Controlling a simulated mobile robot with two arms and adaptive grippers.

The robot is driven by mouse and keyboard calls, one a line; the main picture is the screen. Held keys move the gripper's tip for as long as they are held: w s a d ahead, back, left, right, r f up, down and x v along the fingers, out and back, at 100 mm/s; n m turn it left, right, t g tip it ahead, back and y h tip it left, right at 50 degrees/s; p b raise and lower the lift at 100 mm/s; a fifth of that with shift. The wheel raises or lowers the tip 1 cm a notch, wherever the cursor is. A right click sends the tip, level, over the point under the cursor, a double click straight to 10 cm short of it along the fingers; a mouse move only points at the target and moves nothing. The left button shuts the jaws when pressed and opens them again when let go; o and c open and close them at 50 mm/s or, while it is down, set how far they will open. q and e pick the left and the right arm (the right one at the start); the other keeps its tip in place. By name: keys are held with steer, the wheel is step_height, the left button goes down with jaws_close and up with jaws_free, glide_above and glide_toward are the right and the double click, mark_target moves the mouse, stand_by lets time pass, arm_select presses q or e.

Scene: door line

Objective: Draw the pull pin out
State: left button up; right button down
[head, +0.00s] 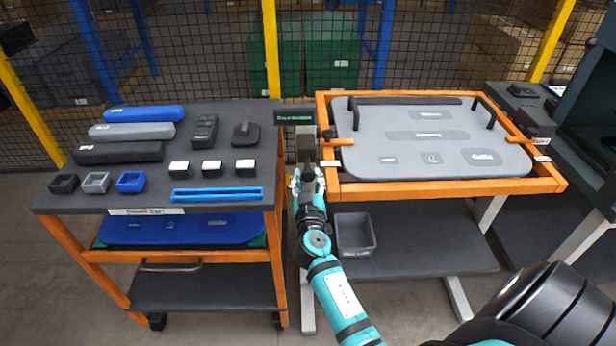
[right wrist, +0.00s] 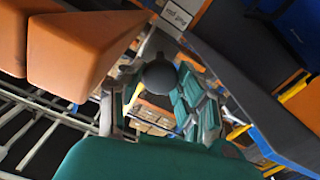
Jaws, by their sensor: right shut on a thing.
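My right gripper (head: 308,176) is at the left end of the orange-framed fixture, in front of a grey post. In the right wrist view, the pull pin's round black knob (right wrist: 160,77) sits between the two fingers of the right gripper (right wrist: 158,105), which is shut on it. The pin's shaft cannot be made out, and in the head view the gripper largely hides the pin. A white label (right wrist: 178,14) is beside it in the wrist view. The orange frame (head: 450,187) holds a grey panel (head: 360,165) with two black handles. My left gripper is not in view.
A cart (head: 60,205) at left carries several blocks, small bins and a blue rail. A grey bin (head: 355,233) stands on the lower shelf (head: 430,255) below the frame. A wire fence with yellow posts (head: 271,50) runs behind.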

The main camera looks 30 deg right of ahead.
steer(key=shift+v, duration=0.95)
steer(key=shift+f, duration=0.15)
steer(key=c, duration=1.1)
jaws_free()
steer(key=shift+c, duration=0.2)
steer(key=shift+r, duration=0.3)
step_height(320, 180, up, 10)
steer(key=shift+f, duration=0.15)
steer(key=shift+s+a+f, duration=0.1)
